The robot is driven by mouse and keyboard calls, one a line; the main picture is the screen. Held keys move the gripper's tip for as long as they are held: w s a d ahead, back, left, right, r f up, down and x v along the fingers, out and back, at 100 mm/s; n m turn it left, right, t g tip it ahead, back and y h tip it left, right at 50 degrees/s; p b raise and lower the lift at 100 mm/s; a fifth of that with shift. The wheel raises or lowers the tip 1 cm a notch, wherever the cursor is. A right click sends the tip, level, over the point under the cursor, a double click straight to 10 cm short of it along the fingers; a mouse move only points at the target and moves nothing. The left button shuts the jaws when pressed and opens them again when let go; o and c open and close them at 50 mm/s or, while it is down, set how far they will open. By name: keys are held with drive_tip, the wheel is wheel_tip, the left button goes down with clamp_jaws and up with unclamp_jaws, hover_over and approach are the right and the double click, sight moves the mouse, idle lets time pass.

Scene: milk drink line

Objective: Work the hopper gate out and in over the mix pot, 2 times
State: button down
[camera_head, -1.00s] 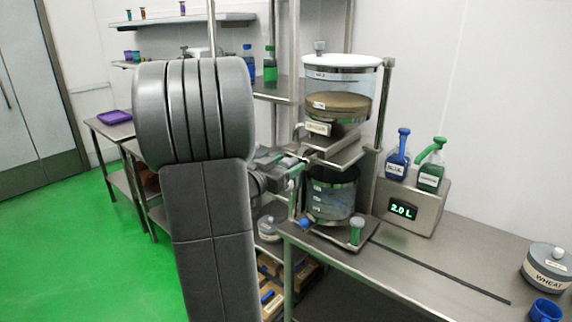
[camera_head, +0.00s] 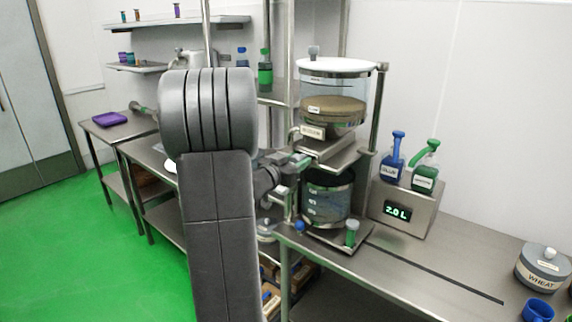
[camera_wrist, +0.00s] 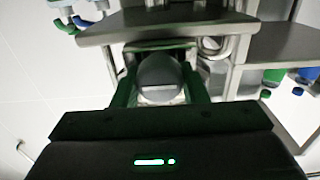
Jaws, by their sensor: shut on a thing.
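The hopper (camera_head: 333,92) is a clear drum with a white lid and brown powder inside. My gripper (camera_head: 298,160) is at the gate's left side, partly hidden by my arm. In the wrist view my gripper (camera_wrist: 161,88) has its green fingers shut on the gate's rounded grey handle (camera_wrist: 160,72). The steel plate of the stand (camera_wrist: 165,28) lies just beyond.
A wheat tin (camera_head: 543,267) and blue cup (camera_head: 538,309) are at right. The bench between is clear.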

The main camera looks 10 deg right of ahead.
drive_tip(key=shift+w+d+r, duration=0.1)
drive_tip(key=shift+w+d, duration=0.1)
drive_tip(key=c, duration=1.2)
unclamp_jaws()
drive_tip(key=o, duration=0.3)
drive_tip(key=shift+w+d, duration=0.1)
drive_tip(key=shift+d, duration=0.05)
drive_tip(key=b+v, duration=0.2)
drive_tip(key=v, duration=1.2)
drive_tip(key=shift+b, duration=0.3)
